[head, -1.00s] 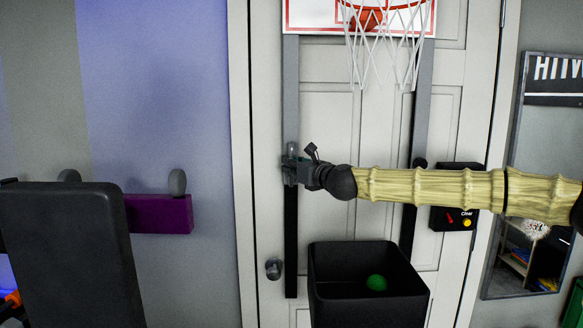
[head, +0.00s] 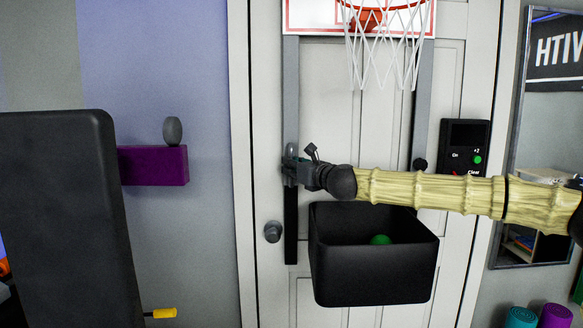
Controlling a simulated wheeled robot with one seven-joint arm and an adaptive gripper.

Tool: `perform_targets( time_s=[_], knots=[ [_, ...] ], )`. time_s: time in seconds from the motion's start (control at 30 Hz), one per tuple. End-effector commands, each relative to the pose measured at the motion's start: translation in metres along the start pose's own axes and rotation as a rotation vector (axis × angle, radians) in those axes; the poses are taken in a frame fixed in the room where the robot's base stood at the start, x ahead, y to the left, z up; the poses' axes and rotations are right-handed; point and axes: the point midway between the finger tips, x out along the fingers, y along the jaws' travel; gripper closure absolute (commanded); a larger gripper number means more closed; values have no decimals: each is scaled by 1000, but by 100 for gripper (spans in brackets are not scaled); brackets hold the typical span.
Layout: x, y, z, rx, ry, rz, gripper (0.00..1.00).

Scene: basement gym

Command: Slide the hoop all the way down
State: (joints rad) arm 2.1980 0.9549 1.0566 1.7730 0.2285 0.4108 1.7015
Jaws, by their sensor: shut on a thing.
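The hoop (head: 375,5) has a red rim, a white net and a white backboard with a red border, cut off by the top edge of the head view. Two grey posts carry it: the left post (head: 291,90) and the right post (head: 423,80). Their lower ends meet narrower black rails on the door; the left rail (head: 291,230) shows below my gripper. My gripper (head: 291,166) is shut at the lower end of the left post, and its fingers hide what they grip. A black knob (head: 420,164) shows at the same height on the right post.
A black bin (head: 374,270) with a green ball (head: 380,240) is below the net on the door (head: 335,120). A door knob (head: 273,232) is left of the rail.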

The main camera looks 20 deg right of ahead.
Motion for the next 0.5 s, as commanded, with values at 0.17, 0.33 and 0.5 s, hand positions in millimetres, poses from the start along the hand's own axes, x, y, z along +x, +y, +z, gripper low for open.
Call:
perform_targets(
  time_s=[0.17,0.33,0.5],
  knots=[
    [0,-2,-30,1,1,-3,100],
    [0,-2,-43,1,1,-3,100],
    [0,-2,-49,1,1,-3,100]
  ],
)
